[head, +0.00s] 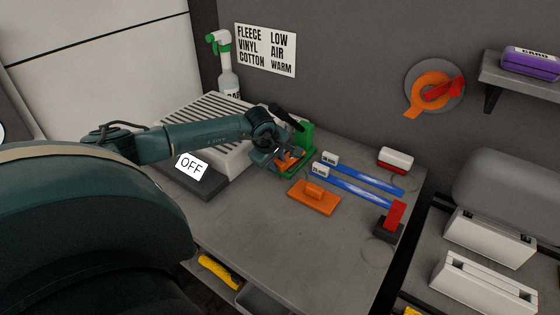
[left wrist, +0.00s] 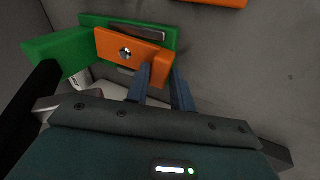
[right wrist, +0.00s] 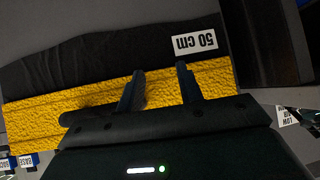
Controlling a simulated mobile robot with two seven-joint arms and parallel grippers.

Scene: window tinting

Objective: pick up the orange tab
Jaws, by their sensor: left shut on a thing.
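The orange tab (head: 288,163) is a small flat piece at the green holder (head: 308,134) on the grey workbench. In the left wrist view, the orange tab (left wrist: 122,48) has a round metal screw on its face and a raised end, and lies against the green holder (left wrist: 62,48). My left gripper (head: 279,158) is shut on the raised end of the tab, with its blue-grey fingers (left wrist: 160,76) on either side. The tab still lies against the holder. My right gripper (right wrist: 160,72) shows only in its wrist view, fingers apart, over a yellow textured piece.
A ribbed grey box (head: 212,122) stands left. The front bench is clear.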

